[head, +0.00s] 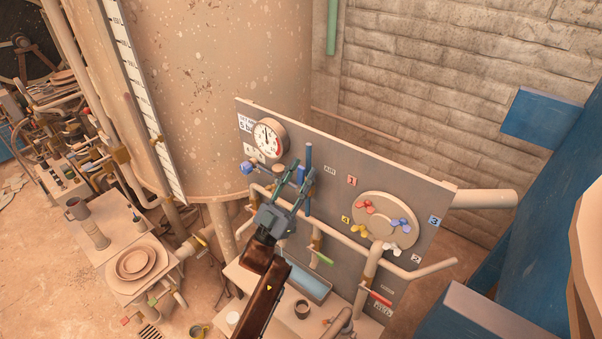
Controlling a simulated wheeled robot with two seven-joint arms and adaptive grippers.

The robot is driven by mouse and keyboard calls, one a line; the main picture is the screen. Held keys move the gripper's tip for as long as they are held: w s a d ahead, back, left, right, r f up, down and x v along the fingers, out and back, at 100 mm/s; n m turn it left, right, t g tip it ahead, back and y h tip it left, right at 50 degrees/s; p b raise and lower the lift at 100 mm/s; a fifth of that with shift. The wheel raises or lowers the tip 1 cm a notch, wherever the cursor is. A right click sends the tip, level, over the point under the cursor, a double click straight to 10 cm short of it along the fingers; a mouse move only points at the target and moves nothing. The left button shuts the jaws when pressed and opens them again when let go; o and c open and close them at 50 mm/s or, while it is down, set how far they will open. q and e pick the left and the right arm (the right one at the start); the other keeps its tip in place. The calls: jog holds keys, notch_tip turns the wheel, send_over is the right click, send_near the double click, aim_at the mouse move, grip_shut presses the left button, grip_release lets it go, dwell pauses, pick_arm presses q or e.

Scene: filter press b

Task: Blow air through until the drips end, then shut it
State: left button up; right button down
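A grey panel (345,170) stands in front of the big tank and carries the pipes and valves. A blue upright lever (308,152) is on it, left of the "AIR" label (329,170). My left gripper (301,173) is at this lever with its fingers apart; whether it touches the lever is unclear. A round gauge (269,139) is at the panel's upper left. A green-handled valve (322,258) and a red-handled valve (381,298) sit lower. A blue tray (309,283) and a dark cup (302,309) are below. No drips can be made out. My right gripper is out of view.
A round plate (384,220) with red, blue, yellow and white knobs is on the panel's right. A pipe (430,268) sticks out below it. Blue beams (545,115) crowd the right side. A stand with dishes (137,263) is at left.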

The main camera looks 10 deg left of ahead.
pick_arm(q)
jog(key=v, duration=1.2)
dwell(4.7)
